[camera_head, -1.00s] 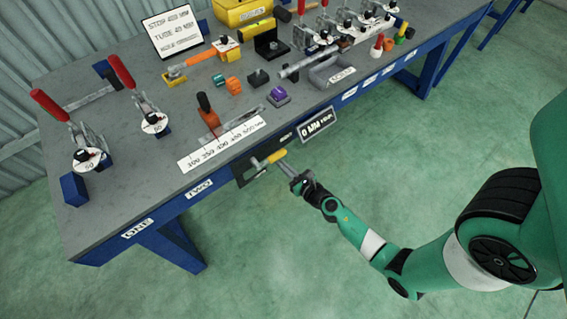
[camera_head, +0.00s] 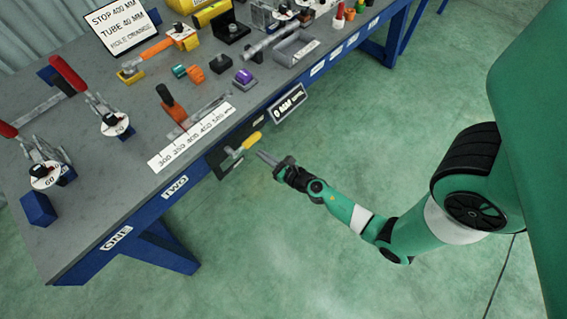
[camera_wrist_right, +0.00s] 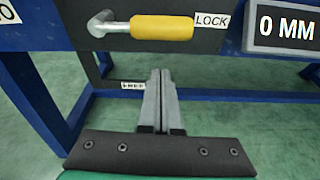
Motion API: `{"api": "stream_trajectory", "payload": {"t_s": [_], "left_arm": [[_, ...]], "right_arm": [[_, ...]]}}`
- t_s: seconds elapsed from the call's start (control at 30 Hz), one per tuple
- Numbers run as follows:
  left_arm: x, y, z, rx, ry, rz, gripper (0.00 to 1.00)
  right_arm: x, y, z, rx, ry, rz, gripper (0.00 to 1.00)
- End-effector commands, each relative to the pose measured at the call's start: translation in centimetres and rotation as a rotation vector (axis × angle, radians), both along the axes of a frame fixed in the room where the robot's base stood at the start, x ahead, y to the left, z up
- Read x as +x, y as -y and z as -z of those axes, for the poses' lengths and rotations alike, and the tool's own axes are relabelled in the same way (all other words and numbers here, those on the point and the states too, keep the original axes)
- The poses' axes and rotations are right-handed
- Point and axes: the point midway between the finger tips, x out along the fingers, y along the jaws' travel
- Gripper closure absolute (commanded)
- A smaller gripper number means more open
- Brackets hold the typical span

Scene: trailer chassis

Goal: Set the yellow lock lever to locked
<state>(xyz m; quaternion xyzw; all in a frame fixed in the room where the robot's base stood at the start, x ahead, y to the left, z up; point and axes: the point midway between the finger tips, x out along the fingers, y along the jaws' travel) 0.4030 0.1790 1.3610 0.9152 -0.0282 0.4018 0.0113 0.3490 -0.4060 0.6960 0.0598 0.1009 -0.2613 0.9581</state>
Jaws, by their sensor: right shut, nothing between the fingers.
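The yellow lock lever (camera_head: 251,141) sits on a dark panel at the front edge of the workbench. In the right wrist view the lever (camera_wrist_right: 162,28) lies about level, its yellow grip pointing right from a grey pivot toward a LOCK label (camera_wrist_right: 212,20). A second small label (camera_wrist_right: 133,86) shows below it, too small to read surely. My right gripper (camera_head: 262,155) is shut and empty, just in front of and below the lever, apart from it. Its fingers also show in the right wrist view (camera_wrist_right: 160,75). My left gripper is not in view.
A display reading 0 MM (camera_head: 289,103) is mounted right of the lever. The bench top (camera_head: 133,192) holds a white ruler strip (camera_head: 190,138), red-handled clamps and several small parts. The green floor in front of the bench is clear.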

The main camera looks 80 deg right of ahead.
Motion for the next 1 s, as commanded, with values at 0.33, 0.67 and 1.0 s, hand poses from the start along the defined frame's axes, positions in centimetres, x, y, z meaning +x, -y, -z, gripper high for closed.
{"api": "stream_trajectory", "payload": {"t_s": [0.33,0.67,1.0], "left_arm": [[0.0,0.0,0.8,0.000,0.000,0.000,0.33],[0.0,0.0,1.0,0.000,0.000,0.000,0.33],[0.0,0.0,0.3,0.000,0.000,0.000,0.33]], "right_arm": [[-7.1,-4.3,-1.2,0.002,-0.003,0.000,1.00],[-8.5,-5.1,-1.8,0.003,-0.003,0.000,1.00],[-7.5,-5.5,-3.0,-0.006,0.010,-0.028,1.00]]}}
